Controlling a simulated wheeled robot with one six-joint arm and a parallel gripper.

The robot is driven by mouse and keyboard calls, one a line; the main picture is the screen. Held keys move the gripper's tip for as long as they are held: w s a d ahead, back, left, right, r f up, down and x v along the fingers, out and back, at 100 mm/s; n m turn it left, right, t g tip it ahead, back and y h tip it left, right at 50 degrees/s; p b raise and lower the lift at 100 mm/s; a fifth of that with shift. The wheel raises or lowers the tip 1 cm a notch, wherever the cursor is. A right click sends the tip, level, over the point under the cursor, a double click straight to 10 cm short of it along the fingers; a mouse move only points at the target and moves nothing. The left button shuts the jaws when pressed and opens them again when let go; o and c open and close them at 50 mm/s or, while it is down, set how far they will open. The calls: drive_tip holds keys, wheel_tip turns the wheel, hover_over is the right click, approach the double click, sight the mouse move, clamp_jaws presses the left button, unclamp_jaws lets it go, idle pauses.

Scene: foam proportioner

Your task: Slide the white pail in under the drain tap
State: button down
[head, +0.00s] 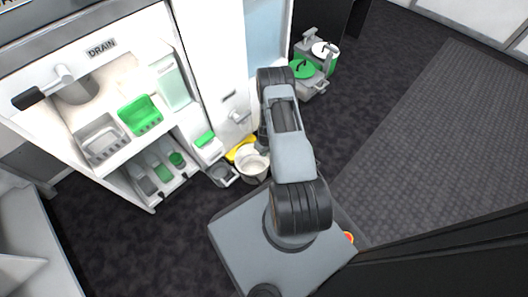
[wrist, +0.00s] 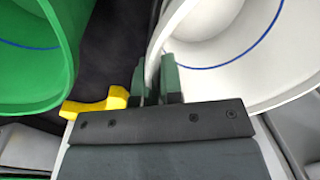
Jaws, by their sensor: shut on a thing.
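In the wrist view the white pail (wrist: 225,50) is large at the right, with a blue line around its inside. My gripper (wrist: 158,80) is shut on its rim, one dark green finger on each side of the wall. In the head view a white pail (head: 252,170) stands on the floor left of my arm, by the cabinet's foot; my gripper is hidden there behind the arm. A tap with a black handle (head: 29,98) is below the DRAIN sign (head: 102,49) at the upper left. A smaller tap (head: 241,117) sticks out of the white panel above the pail.
A green pail (wrist: 30,60) is left of my fingers, with a yellow piece (wrist: 95,103) between. A grey container (head: 222,174) stands left of the white pail. A green bin (head: 141,115) sits on the cabinet shelf. Lidded containers (head: 303,69) stand farther back. The floor at right is clear.

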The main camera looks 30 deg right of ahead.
drive_tip(key=c, duration=1.2)
unclamp_jaws()
drive_tip(key=r+p, duration=0.2)
drive_tip(key=r, duration=0.2)
drive_tip(key=r+p, duration=0.2)
drive_tip(key=r, duration=0.3)
drive_tip(key=d+r+p, duration=0.1)
drive_tip(key=r+p, duration=0.1)
drive_tip(key=r, duration=0.2)
drive_tip(key=shift+d+r, duration=0.1)
drive_tip(key=shift+r, duration=0.25)
